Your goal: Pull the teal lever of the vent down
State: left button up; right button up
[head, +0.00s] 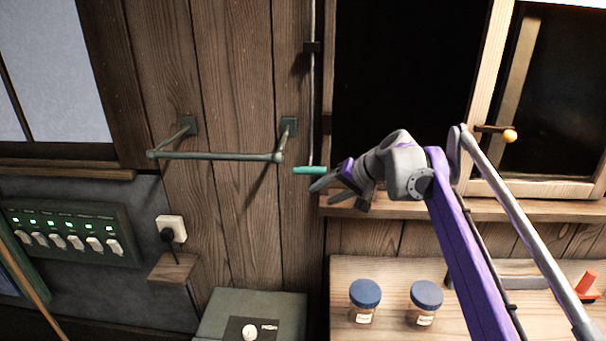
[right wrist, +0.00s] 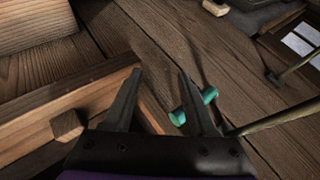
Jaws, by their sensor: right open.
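The teal lever (head: 308,170) is a short bar at the lower end of a thin vertical rod (head: 312,90) on the plank wall. My right gripper (head: 323,193) is open and empty, with its fingertips just right of and below the lever. My left gripper is out of view.
A green wall rail (head: 215,156) sticks out left of the lever. A wooden window ledge (head: 400,207) is close under my right gripper. Below are a green box (head: 285,308) and two blue-lidded jars (head: 364,293) (head: 426,296) on a wooden bench. A switch panel (head: 65,215) is at the left.

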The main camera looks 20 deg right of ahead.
aim_at(308, 168)
jog(key=m+t+b, duration=0.1)
jog(key=m+t, duration=0.1)
jog(key=t, duration=0.1)
jog(key=s+r+m+t+y+b, duration=0.1)
jog(key=m+t+b, duration=0.1)
jog(key=t, duration=0.1)
jog(key=r+m+t+b, duration=0.1)
jog(key=m+t+b, duration=0.1)
jog(key=t, duration=0.2)
jog(key=shift+s+d+r+y, duration=0.2)
jog(key=shift+s+r+y, duration=0.05)
jog(key=shift+y, duration=0.15)
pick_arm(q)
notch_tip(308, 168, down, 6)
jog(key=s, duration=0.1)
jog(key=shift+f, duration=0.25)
pick_arm(e)
jog(key=x, duration=1)
jog(key=shift+w, duration=0.3)
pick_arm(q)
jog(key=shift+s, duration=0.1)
pick_arm(e)
grip_shut()
